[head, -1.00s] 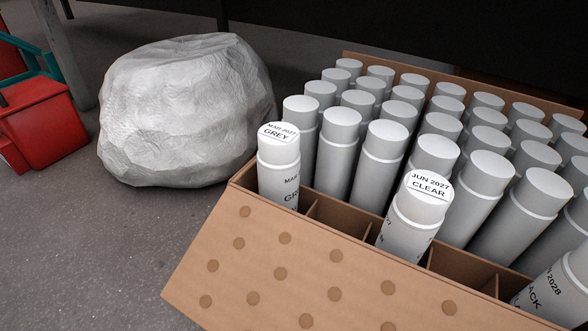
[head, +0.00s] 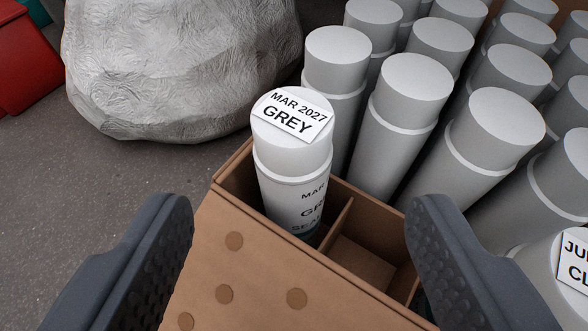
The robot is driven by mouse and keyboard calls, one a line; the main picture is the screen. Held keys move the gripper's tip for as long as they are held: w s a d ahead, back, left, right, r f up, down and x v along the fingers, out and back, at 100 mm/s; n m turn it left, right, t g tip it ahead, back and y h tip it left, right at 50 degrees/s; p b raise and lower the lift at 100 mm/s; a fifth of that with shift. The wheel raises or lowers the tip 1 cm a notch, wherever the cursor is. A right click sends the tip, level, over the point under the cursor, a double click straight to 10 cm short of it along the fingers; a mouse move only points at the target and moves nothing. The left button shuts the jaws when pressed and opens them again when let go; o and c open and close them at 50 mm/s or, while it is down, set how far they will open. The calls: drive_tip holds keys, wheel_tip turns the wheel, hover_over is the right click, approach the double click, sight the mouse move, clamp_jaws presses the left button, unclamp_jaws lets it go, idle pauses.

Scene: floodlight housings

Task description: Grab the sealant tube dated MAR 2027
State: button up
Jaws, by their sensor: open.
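The sealant tube labelled MAR 2027 GREY (head: 292,150) stands upright in the near left corner compartment of the cardboard box. Its cap label faces up and its lower part is hidden by the box wall. My gripper (head: 300,230) is open, one finger at the lower left and one at the lower right. The tube shows beyond the fingertips, between them in the picture, and neither finger appears to touch it. Another tube, labelled JU… CL… (head: 565,265), is partly cut off at the right edge.
The cardboard box (head: 240,265) has dividers, and the compartment right of the MAR 2027 tube is empty. Several plain-capped tubes (head: 400,110) stand close behind.

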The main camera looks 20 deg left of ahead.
sight(293, 140)
drive_tip(key=shift+a+b+x, duration=0.2)
drive_tip(key=shift+b+x, duration=1.15)
drive_tip(key=shift+x, duration=2.15)
drive_tip(key=shift+r, duration=0.1)
drive_tip(key=shift+c, duration=0.3)
clamp_jaws()
